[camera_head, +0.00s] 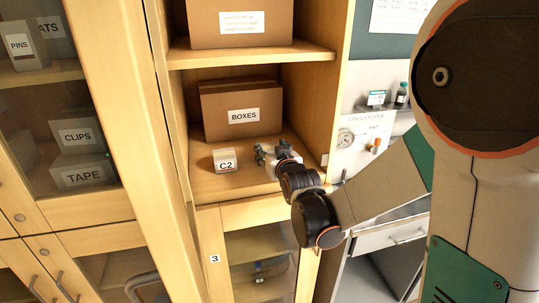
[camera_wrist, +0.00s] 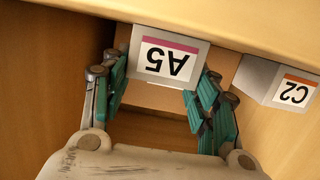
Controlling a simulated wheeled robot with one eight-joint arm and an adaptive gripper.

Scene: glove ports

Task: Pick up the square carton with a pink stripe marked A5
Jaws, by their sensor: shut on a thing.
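The square carton marked A5 (camera_wrist: 165,57), white with a pink stripe, sits between my fingers in the wrist view, its label upside down. My gripper (camera_wrist: 164,72) is shut on it, with the teal finger pads on either side. In the head view my gripper (camera_head: 268,153) reaches into the open middle shelf, right of the C2 carton. I cannot make out the A5 carton in that view; my gripper and wrist cover that spot. Whether it touches the shelf is not clear.
The C2 carton (camera_head: 225,160) stands close by on the shelf; it also shows in the wrist view (camera_wrist: 294,93) with an orange stripe. A brown BOXES carton (camera_head: 242,110) stands behind. Cabinet side walls and an upper shelf (camera_head: 250,53) bound the space.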

